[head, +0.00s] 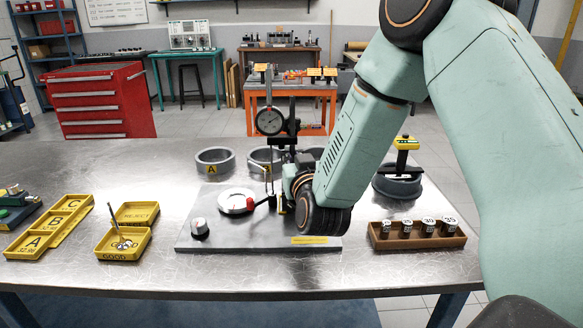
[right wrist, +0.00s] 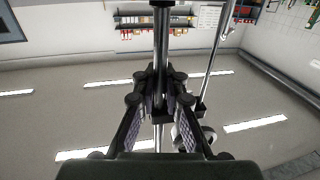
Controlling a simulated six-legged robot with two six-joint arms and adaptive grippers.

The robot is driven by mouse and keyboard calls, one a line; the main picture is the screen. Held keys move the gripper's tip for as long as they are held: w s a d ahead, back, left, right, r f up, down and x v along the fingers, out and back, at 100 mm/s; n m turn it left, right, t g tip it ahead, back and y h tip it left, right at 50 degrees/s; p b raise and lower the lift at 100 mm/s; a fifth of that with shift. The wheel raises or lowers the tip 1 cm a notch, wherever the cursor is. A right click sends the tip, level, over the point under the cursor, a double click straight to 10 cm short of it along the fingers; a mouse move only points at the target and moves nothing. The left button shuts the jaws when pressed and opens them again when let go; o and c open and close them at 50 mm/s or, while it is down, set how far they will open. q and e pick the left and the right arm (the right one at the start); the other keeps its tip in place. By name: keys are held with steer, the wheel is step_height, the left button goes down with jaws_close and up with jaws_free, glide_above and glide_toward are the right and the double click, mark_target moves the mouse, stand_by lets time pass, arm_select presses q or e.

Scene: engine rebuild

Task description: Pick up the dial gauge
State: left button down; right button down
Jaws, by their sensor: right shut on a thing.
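My right gripper (head: 281,196) is low at these rods, partly hidden by my own wrist. In the right wrist view, my right gripper's fingers (right wrist: 160,103) close around an upright metal rod (right wrist: 161,50) of the gauge assembly. A thinner rod (right wrist: 215,55) slants beside it. The lower end of the gauge is largely hidden. My left gripper is out of view.
A white disc (head: 236,201), a red knob (head: 251,204) and a small metal knob (head: 199,228) are on the plate. Ring A (head: 214,160) and other rings stand behind. Yellow trays (head: 122,243) lie left. A wooden block with several labelled pieces (head: 417,241) stands right.

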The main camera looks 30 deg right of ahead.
mark_target(293, 98)
step_height(293, 98, up, 9)
steer(key=shift+f+p, duration=0.1)
steer(key=shift+p, duration=0.8)
steer(key=shift+r, duration=0.6)
steer(key=shift+r+p, duration=1.6)
steer(key=shift+r, duration=0.1)
steer(key=shift+f, duration=0.1)
